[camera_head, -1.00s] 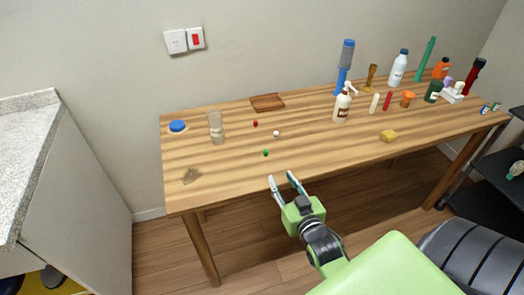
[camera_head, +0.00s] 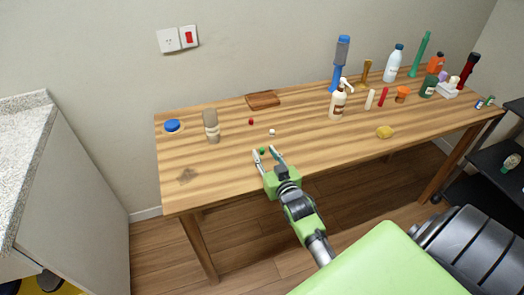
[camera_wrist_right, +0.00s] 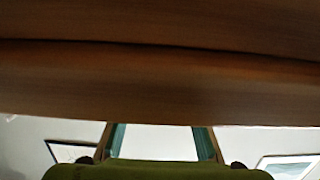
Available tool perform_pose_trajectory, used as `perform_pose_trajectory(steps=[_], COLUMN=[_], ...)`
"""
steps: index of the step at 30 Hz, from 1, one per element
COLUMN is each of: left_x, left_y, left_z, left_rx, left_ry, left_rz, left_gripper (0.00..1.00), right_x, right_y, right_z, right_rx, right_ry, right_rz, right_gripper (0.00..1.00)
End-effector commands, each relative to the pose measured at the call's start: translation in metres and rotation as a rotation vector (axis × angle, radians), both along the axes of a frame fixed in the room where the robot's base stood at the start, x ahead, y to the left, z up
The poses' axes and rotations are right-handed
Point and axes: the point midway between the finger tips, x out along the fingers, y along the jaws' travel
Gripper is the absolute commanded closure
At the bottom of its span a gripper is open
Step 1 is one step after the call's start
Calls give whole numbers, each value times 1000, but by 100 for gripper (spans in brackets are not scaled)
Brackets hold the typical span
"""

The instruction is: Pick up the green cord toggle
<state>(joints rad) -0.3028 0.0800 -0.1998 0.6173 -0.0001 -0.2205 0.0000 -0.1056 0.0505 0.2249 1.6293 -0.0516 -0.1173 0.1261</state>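The small green cord toggle (camera_head: 262,151) lies on the wooden table (camera_head: 215,175) near its front left part. My right gripper (camera_head: 265,152) is at the toggle with its fingers apart, and the toggle shows between the fingertips. I cannot tell from this view whether the fingers are level with it or above it. In the right wrist view the two fingers of the right gripper (camera_wrist_right: 161,141) are wide apart with nothing seen between them. Brown wood fills the top of that view, and the toggle is not seen there. My left gripper is not in view.
Close by are a white bead (camera_head: 272,132), a red bead (camera_head: 251,122) and a clear cylinder (camera_head: 211,127). A blue lid (camera_head: 172,125) and a brown wooden tray (camera_head: 263,99) lie farther back.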

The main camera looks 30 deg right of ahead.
Motion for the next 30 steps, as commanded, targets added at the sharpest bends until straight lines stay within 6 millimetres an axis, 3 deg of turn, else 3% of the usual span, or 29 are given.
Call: perform_pose_trajectory(steps=[6, 14, 19, 30], left_x=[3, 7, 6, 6], left_y=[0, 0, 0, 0], left_z=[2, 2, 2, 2], left_rx=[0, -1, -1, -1], left_ry=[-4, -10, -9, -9], left_rz=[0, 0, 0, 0], left_gripper=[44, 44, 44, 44], right_x=[27, 30, 30, 30], right_y=[-6, -7, -6, -6], right_z=[-4, -5, -5, -5], right_rx=[-1, -1, -1, 0], right_ry=[-1, 0, 0, 0], right_rz=[0, 0, 0, 0], right_gripper=[68, 68, 94, 95])
